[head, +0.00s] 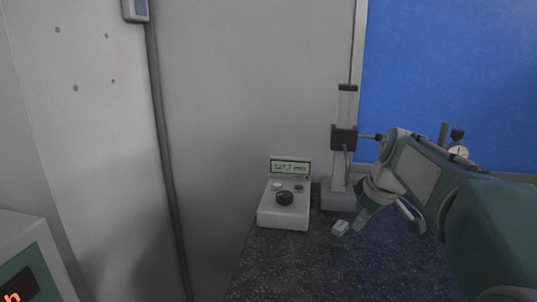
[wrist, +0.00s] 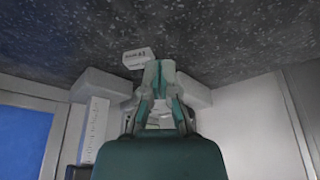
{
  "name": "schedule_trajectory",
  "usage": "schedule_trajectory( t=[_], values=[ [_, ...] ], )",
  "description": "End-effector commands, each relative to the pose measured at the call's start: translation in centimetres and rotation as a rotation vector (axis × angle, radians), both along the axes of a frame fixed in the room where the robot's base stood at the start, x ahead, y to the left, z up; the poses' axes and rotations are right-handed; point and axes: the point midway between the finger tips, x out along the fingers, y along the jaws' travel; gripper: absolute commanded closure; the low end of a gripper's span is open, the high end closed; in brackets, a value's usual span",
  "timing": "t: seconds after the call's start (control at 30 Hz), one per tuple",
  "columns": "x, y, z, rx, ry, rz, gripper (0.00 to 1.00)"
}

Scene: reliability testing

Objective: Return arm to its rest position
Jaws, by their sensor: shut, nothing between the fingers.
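My arm (head: 435,175), green and grey, reaches in from the right over the dark speckled table. My gripper (head: 362,220) points down and to the left in the head view, close to a small pale block (head: 340,228). In the wrist view my gripper (wrist: 158,66) shows with its fingers together and nothing held. The pale block (wrist: 140,58) with dark lettering lies on the table just beyond the fingertips there; I cannot tell whether they touch it.
A white control box (head: 284,205) with a lit display and dark knob stands left of a vertical test stand (head: 345,140). A dial gauge (head: 458,153) shows behind my arm. A blue panel (head: 450,75) backs the right side. The table front (head: 290,270) is clear.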

Motion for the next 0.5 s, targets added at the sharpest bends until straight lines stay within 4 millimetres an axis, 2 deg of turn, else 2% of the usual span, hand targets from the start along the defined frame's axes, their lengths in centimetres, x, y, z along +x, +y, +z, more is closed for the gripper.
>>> schedule_trajectory(
  t=[0.03,0.27,0.5],
  values=[
    [-1.7,0.8,0.3,-0.003,-0.005,-0.036,1.0],
    [-8.9,3.3,-0.2,-0.009,-0.032,-0.226,1.0],
    [-16.3,4.9,-2.7,0.009,-0.08,-0.414,1.0]
  ],
)
